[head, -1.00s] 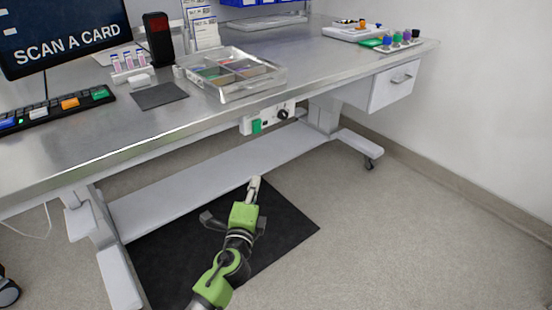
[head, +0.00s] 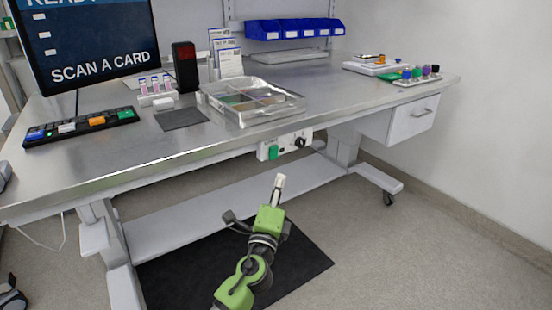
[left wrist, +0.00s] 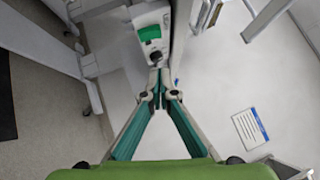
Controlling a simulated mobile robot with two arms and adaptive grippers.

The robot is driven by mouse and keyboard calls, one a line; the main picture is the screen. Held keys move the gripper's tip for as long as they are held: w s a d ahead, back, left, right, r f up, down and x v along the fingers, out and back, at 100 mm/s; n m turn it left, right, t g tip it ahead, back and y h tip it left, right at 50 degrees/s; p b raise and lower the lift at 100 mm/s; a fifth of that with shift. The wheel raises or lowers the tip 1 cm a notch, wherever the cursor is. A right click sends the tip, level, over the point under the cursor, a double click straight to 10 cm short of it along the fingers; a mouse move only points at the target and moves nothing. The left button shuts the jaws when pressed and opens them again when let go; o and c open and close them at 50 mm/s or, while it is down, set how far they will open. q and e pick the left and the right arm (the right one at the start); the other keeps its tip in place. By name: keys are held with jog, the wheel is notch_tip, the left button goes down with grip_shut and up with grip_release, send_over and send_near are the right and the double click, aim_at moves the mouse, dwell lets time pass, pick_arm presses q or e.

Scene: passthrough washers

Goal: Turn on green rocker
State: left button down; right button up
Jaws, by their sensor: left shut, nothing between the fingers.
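The green rocker (head: 273,152) is on the left part of a white control box (head: 290,144) under the front edge of the bench. In the left wrist view the green rocker (left wrist: 150,33) shows on the box face, beyond the fingertips. My left gripper (head: 280,179) is below the box in the head view, pointing up toward it, with a visible gap. In the left wrist view its fingers (left wrist: 158,74) meet at the tips with nothing between them. My right gripper is not in view.
A black knob (head: 300,142) sits right of the rocker on the same box. The metal bench (head: 180,150) overhangs it. A lower shelf (head: 220,207) runs beneath, and a dark mat (head: 305,265) lies on the floor. A drawer (head: 411,118) hangs at the right.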

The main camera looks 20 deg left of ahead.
aim_at(277, 149)
pick_arm(q)
jog(key=w+a+r, duration=0.2)
jog(key=w+a, duration=0.1)
jog(key=w, duration=0.5)
jog(key=shift+a+r, duration=0.25)
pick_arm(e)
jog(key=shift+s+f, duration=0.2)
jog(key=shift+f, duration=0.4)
pick_arm(q)
jog(key=shift+r, duration=0.1)
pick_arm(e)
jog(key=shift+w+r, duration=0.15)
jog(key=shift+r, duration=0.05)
pick_arm(q)
jog(key=p, duration=0.3)
jog(key=shift+w+a+r+n+g, duration=0.2)
jog(key=shift+n+g, duration=0.1)
jog(key=shift+n, duration=0.1)
jog(key=shift+f, duration=0.1)
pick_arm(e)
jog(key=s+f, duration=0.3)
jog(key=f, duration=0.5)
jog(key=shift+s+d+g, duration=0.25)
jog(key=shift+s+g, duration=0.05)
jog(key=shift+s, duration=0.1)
